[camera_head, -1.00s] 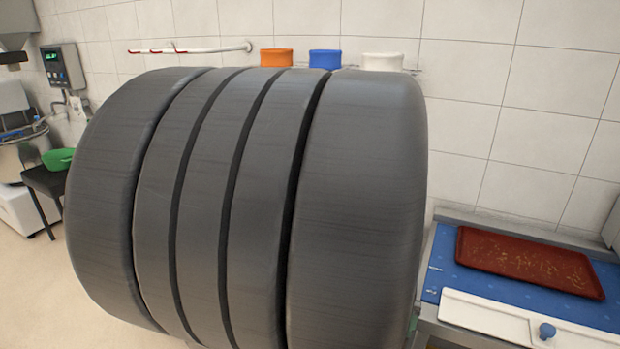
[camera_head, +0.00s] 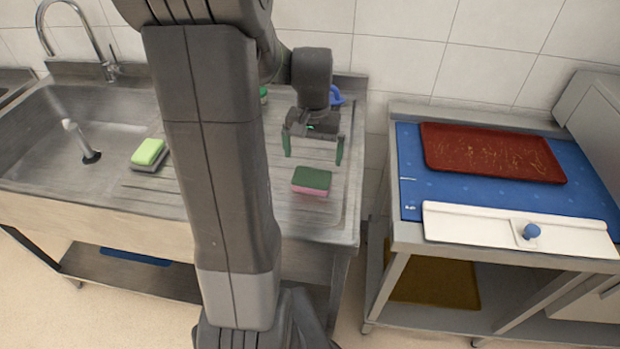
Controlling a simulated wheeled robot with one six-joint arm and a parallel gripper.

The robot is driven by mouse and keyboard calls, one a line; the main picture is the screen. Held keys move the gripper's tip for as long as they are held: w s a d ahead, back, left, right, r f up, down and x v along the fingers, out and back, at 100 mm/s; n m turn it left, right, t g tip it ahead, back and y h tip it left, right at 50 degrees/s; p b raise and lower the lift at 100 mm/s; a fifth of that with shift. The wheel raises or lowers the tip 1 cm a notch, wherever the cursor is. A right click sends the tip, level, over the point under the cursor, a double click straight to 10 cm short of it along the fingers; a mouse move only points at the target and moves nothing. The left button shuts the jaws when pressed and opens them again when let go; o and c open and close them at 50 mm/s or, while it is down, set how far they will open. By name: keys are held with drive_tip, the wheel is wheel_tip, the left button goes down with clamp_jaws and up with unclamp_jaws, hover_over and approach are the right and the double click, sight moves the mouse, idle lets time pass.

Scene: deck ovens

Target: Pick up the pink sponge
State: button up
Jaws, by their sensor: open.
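The pink sponge (camera_head: 311,181) lies on the metal drainboard (camera_head: 290,215) right of the sink, near its front right edge. Its top is dark green and its lower part is pink. My gripper (camera_head: 314,157) is open and empty above the drainboard, pointing down. Its two fingers are apart, and in the picture they sit just above and behind the sponge. The exact height over the sponge is hard to tell.
A light green sponge (camera_head: 148,153) lies left of my arm by the sink basin (camera_head: 60,125). Blue and green items partly show behind my gripper. On the right, a table holds a blue mat (camera_head: 411,190), a red tray (camera_head: 490,153) and a white board (camera_head: 460,222).

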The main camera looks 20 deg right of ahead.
sight(312, 176)
drive_tip(key=shift+s+a+f+p, duration=0.1)
drive_tip(key=shift+f+p, duration=0.1)
drive_tip(key=shift+f, duration=1.5)
drive_tip(key=shift+s+a+f+p, duration=0.1)
drive_tip(key=shift+f+p, duration=0.1)
drive_tip(key=shift+f, duration=1.5)
drive_tip(key=shift+c, duration=0.4)
drive_tip(key=c, duration=0.7)
